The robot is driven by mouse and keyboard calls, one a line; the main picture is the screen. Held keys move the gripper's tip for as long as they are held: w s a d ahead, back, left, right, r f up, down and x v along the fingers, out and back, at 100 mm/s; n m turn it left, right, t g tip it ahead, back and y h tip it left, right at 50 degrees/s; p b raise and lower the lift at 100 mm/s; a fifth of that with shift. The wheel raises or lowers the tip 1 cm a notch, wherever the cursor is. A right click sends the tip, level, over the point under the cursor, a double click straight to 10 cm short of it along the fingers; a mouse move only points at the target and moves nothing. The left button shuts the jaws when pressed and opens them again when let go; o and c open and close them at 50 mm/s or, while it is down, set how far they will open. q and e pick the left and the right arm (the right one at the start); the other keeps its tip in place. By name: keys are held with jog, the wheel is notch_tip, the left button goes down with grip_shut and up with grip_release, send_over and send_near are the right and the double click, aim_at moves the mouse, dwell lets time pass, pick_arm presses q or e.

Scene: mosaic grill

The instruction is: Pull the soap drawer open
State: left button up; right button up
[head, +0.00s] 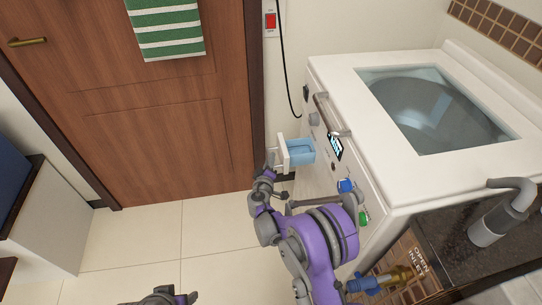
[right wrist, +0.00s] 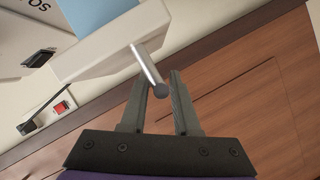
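The soap drawer (head: 301,152) sticks out from the front of the white washing machine (head: 400,185), so its light blue inside shows. Its white front panel also shows in the right wrist view (right wrist: 112,42). A thin metal bar handle (right wrist: 148,65) with a round end stands off that panel. My right gripper (right wrist: 160,85) has its fingers apart, with the handle's end at the gap between the tips; I cannot tell whether either finger touches it. In the head view my right gripper (head: 277,188) is just below the drawer front. My left gripper (head: 165,298) is partly cut off at the bottom edge.
A wooden door (head: 150,110) with a striped towel (head: 168,30) stands to the left. A dark counter with a grey tap (head: 500,215) is at the right. Tiled floor left of the machine is clear.

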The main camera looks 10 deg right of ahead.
jog(key=v, duration=0.7)
jog(key=shift+p, duration=0.4)
jog(key=shift+s, duration=0.1)
